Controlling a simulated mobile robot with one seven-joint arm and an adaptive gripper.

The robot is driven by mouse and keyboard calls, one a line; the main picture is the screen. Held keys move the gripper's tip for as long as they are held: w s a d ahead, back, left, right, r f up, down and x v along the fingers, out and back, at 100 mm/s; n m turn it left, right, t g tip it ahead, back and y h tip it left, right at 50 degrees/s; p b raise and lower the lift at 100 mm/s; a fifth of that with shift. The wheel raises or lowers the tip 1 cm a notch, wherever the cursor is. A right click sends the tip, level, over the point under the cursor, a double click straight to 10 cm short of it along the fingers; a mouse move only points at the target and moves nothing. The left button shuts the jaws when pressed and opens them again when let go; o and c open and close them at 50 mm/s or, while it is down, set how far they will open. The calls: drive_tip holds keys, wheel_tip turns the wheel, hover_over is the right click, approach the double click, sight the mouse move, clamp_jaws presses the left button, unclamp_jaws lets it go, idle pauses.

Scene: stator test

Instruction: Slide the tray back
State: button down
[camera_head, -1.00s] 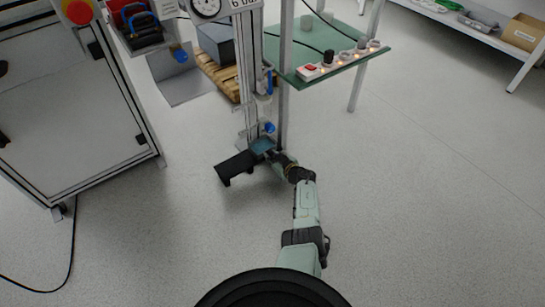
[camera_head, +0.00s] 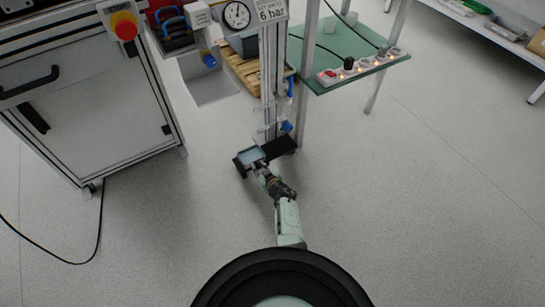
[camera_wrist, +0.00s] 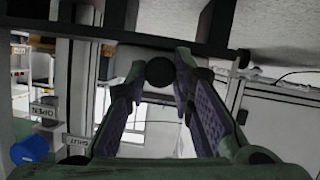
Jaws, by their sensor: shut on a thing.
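The dark tray (camera_head: 279,147) lies low near the floor at the foot of the metal stand. A pale bluish patch shows at its left part, close to my gripper (camera_head: 257,163); I cannot tell what it is. In the wrist view a dark bar, seemingly the tray's edge (camera_wrist: 120,37), crosses the top. A round black knob (camera_wrist: 160,72) sits between the fingers of my gripper (camera_wrist: 178,78), which is shut on it. The hand hides part of the tray in the head view.
The metal stand (camera_head: 270,75) carries a gauge (camera_head: 237,15) and a blue valve handle (camera_head: 286,127). A green shelf with a power strip (camera_head: 360,65) overhangs on the right. A wheeled cabinet (camera_head: 95,120) stands left. Floor to the right is clear.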

drive_tip(key=shift+s+a, duration=0.25)
drive_tip(key=shift+a, duration=0.15)
drive_tip(key=c, duration=1.4)
unclamp_jaws()
drive_tip(key=shift+o, duration=0.2)
drive_tip(key=shift+w+d, duration=0.1)
drive_tip(key=shift+d, duration=0.05)
